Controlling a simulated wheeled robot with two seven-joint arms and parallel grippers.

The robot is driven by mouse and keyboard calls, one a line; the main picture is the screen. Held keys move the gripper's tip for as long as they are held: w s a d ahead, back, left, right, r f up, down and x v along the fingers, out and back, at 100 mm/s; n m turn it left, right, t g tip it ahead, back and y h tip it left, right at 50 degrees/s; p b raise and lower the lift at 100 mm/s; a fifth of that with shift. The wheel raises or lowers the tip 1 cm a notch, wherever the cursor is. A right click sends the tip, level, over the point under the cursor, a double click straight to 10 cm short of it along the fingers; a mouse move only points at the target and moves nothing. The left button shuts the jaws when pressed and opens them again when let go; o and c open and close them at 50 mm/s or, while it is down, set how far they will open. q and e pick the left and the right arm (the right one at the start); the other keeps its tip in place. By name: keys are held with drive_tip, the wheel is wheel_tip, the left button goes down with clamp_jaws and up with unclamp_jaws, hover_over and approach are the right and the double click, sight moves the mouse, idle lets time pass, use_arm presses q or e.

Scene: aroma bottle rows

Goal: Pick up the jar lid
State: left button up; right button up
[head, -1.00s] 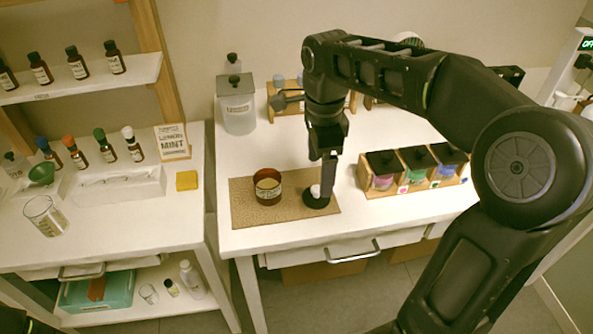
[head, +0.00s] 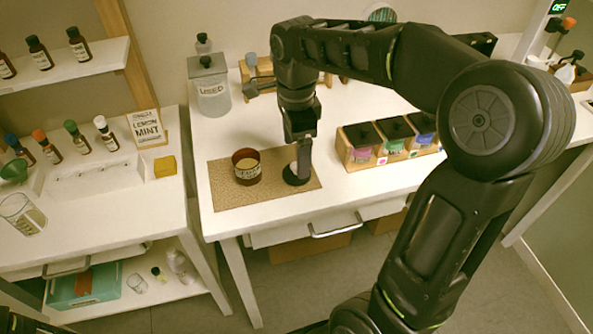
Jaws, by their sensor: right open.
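The jar lid (head: 291,180) is a dark round disc lying flat on the brown mat (head: 232,200) on the right-hand table. The open amber jar (head: 246,172) with a pale label stands upright on the mat, just left of the lid. My right gripper (head: 301,168) points down directly over the lid, with its fingers at the lid's middle. The fingers are open, but from this angle they overlap, and they hide the middle of the lid. I cannot tell whether they touch it. My left gripper is not in view.
A wooden holder with several coloured jars (head: 362,154) stands right of the mat. A lidded container marked "USED" (head: 211,94) and a wooden rack (head: 249,88) stand behind. A side table with bottles, a yellow block (head: 165,166) and a beaker (head: 21,212) is at left.

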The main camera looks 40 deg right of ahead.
drive_tip(key=shift+f+p, duration=0.4)
drive_tip(key=shift+f, duration=2.25)
drive_tip(key=c, duration=1.4)
drive_tip(key=shift+r, duration=0.15)
wheel_tip(320, 180, up, 10)
drive_tip(key=shift+f, duration=0.2)
drive_tip(key=shift+r, duration=0.1)
